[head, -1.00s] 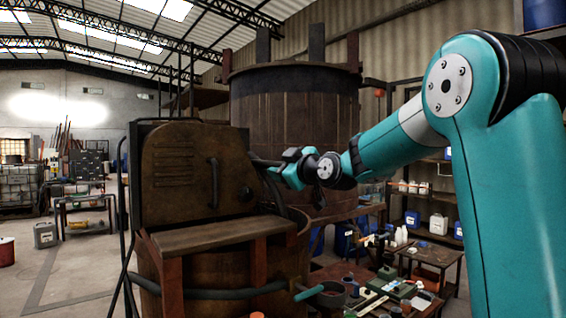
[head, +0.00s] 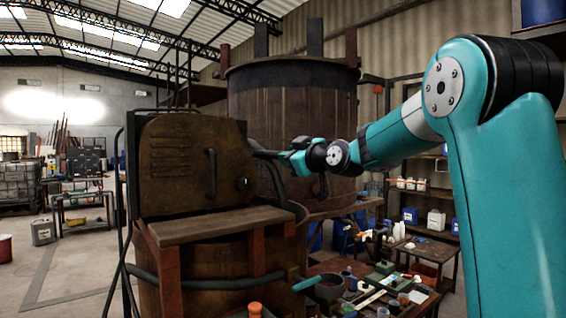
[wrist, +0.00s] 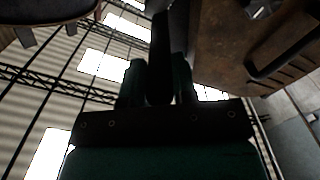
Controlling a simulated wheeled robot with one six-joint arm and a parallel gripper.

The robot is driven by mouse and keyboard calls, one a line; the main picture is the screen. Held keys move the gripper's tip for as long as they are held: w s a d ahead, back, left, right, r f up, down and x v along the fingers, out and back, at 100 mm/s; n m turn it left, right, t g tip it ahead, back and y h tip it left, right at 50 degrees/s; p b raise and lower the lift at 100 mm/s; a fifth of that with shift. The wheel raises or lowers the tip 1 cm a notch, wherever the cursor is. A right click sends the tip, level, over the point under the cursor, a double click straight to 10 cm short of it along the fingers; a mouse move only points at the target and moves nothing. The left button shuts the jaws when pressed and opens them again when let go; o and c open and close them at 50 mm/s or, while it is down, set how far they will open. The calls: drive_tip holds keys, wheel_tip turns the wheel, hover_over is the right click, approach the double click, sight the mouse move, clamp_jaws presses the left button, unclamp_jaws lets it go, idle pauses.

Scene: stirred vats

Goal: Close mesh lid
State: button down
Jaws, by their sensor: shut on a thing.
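A brown panel with slots and a dark handle (head: 178,165) stands upright on the wooden vat (head: 210,280) at centre left. I see no mesh on it, so I cannot tell whether it is the mesh lid. My gripper (head: 272,156) is at the panel's right side and is shut on a dark bar. In the wrist view the dark bar (wrist: 160,50) runs between my fingers (wrist: 158,85), and the slotted panel (wrist: 230,45) is at the upper right. Where the bar joins the vat or lid is hidden.
A large wooden vat (head: 290,130) stands behind my gripper. A cluttered low table (head: 375,290) is at lower right, with shelves behind it. A dark hose (head: 210,285) runs along the front vat. Open floor (head: 60,270) is at left.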

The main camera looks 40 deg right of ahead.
drive_tip(key=d+f+m+b, duration=0.45)
drive_tip(key=d+m, duration=0.35)
drive_tip(key=d, duration=0.4)
drive_tip(key=d+f+m+b, duration=0.2)
drive_tip(key=d+f+m, duration=0.1)
drive_tip(key=f, duration=0.3)
drive_tip(key=d+f+m+b, duration=0.3)
drive_tip(key=f+m, duration=0.1)
drive_tip(key=f, duration=0.3)
drive_tip(key=shift+w+d+m, duration=0.25)
drive_tip(key=shift+w+m, duration=0.1)
drive_tip(key=shift+m, duration=0.05)
drive_tip(key=shift+f, duration=0.2)
drive_tip(key=c, duration=0.9)
unclamp_jaws()
